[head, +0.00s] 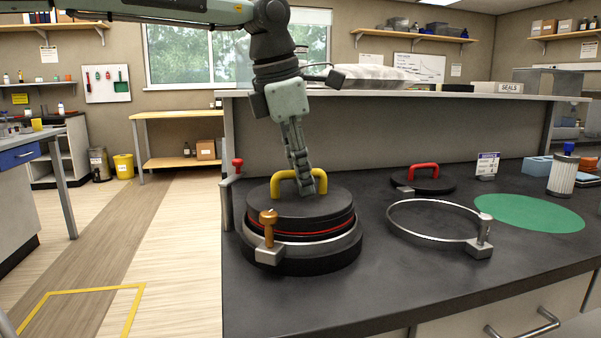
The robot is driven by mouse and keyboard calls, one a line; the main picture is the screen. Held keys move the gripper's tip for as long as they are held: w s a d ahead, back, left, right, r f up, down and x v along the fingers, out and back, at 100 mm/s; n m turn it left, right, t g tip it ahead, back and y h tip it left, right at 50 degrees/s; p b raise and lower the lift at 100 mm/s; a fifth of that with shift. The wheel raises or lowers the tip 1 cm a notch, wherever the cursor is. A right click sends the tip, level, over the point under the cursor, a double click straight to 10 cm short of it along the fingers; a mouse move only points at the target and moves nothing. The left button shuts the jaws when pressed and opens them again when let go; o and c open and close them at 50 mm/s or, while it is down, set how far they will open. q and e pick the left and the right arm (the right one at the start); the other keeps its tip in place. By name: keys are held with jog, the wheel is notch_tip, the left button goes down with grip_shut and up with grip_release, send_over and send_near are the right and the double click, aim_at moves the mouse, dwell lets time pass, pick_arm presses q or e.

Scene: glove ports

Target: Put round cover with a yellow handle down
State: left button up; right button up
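The round cover (290,207) is a black disc with a yellow arched handle (284,176) on top. It sits level over a round black port (305,264) on the dark bench, with a red ring (302,232) showing under its edge. My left gripper (304,182) points down at the handle; its fingers are close together around the bar and hide part of it. The far finger is mostly hidden. A metal clamp band with an orange knob (268,218) is around the port. Whether the cover is fully seated is hard to see. My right gripper is not in view.
To the right, a loose metal clamp ring (432,238) lies on the bench, with a black cover with a red handle (424,177) behind it. A green mat (528,213) and a white canister (562,176) are further right. A raised shelf (400,95) runs behind.

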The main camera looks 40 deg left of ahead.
aim_at(288, 200)
pick_arm(q)
jog(key=shift+s+r, duration=0.1)
jog(key=shift+r, duration=0.45)
jog(key=v, duration=1.1)
jog(key=shift+p, duration=0.35)
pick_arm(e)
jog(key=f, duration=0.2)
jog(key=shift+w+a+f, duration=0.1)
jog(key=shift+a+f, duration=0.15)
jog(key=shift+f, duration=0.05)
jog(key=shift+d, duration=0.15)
pick_arm(q)
jog(key=shift+s, duration=0.1)
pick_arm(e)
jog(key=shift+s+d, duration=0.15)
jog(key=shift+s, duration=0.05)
